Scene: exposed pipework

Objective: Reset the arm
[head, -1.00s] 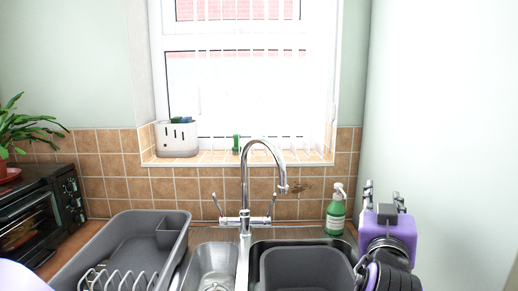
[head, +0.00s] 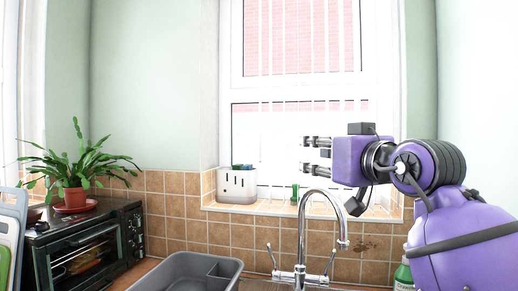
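The arm is bent, with a black ribbed joint behind the gripper and a large purple link at the lower right. My other gripper is out of view.
A grey dish rack (head: 190,272) and the sink tap stand below. A green soap bottle (head: 403,275) is partly behind the arm. A white caddy (head: 237,185) sits on the window sill. A toaster oven (head: 85,247) and potted plant (head: 75,175) are at left.

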